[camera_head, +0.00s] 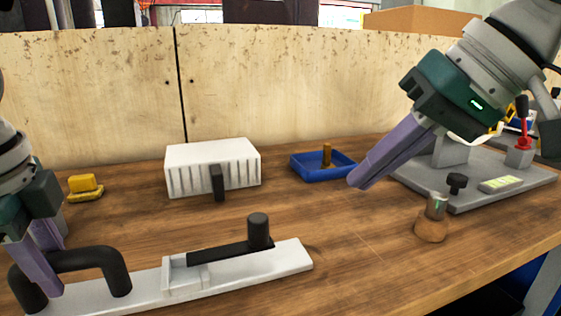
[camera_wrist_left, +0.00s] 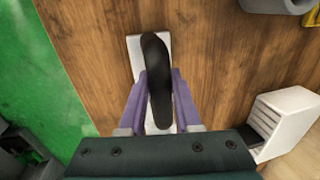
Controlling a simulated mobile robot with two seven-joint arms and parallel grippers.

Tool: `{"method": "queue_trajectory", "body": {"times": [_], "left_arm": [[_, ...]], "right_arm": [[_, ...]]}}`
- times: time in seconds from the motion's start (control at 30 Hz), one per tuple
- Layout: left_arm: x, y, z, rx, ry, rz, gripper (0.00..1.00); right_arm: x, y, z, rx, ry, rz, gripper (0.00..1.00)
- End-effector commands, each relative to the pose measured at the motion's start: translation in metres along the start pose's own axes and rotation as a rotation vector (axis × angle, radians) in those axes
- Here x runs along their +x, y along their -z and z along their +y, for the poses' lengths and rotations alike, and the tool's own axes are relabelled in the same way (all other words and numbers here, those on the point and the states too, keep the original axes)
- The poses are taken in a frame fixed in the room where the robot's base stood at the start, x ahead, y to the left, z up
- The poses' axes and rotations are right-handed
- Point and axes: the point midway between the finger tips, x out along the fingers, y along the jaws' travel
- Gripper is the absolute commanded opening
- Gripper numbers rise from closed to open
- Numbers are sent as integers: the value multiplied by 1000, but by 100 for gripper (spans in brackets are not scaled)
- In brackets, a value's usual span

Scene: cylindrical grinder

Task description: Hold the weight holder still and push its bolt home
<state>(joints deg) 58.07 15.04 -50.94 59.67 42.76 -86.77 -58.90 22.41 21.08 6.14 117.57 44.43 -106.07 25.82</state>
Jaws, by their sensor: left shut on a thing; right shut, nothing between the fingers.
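The weight holder is a long white plate (camera_head: 297,258) lying on the wooden table, with a black arched handle (camera_head: 97,257) at its left end. Its bolt (camera_head: 230,252) is a flat black bar with an upright round knob, lying along the plate with its left end by a white bracket (camera_head: 185,276). My left gripper (camera_head: 42,268) is shut on the handle; in the left wrist view the handle (camera_wrist_left: 156,65) stands between the purple fingers. My right gripper (camera_head: 358,182) is shut and empty, above the table, behind and to the right of the knob, apart from it.
A white slotted box (camera_head: 212,160), a blue tray (camera_head: 312,171) with a brown peg and a yellow block (camera_head: 85,186) stand further back. A metal cylinder on a brown round base (camera_head: 431,228) stands right. A grey base plate (camera_head: 480,185) lies behind it.

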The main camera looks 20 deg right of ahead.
Motion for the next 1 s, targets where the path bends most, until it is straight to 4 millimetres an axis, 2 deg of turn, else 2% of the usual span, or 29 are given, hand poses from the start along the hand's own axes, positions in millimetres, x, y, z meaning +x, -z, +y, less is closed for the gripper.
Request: {"method": "queue_trajectory", "body": {"times": [0.17,0.2,0.5,0.8,0.87,1.0], "left_arm": [[1,0,1,-1,-2,0,0],[1,0,1,-1,-2,0,33],[0,0,0,0,-1,0,67],[-3,0,0,0,1,0,67],[-8,0,-1,1,2,1,67],[-32,0,-1,2,6,0,67]], "right_arm": [[0,0,0,0,0,1,0],[0,0,0,0,0,1,0],[0,0,0,0,0,1,0],[0,0,0,0,0,1,0],[0,0,0,0,0,1,0],[0,0,0,0,0,1,0]]}}
